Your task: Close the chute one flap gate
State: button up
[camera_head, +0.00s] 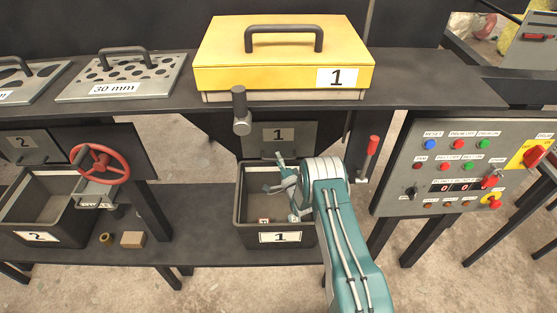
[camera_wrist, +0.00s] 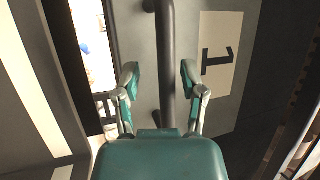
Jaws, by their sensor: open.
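The chute one flap gate (camera_head: 290,132) is a grey plate marked "1" under the table, above the bin marked "1". Its dark bar handle is largely behind my gripper in the head view. In the wrist view the gate plate (camera_wrist: 224,32) shows its "1" label turned sideways, and the bar handle (camera_wrist: 166,45) runs between my two fingers. My gripper (camera_wrist: 158,70) is open, with one finger on each side of the bar; a gap shows on both sides. In the head view my gripper (camera_head: 274,172) is in front of the gate's lower edge, above the bin.
Bin 1 (camera_head: 240,205) stands on the low shelf below my gripper. A grey knob lever (camera_head: 241,112) is left of the gate and a red-handled lever (camera_head: 372,146) right of it. A yellow lidded box (camera_head: 285,76) sits above. The control panel (camera_head: 400,165) is at right.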

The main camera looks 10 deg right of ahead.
jog(key=s+d, duration=0.3)
jog(key=s, duration=1.1)
jog(key=shift+s+d+f, duration=0.2)
jog(key=shift+d+f, duration=0.2)
jog(key=shift+f, duration=0.05)
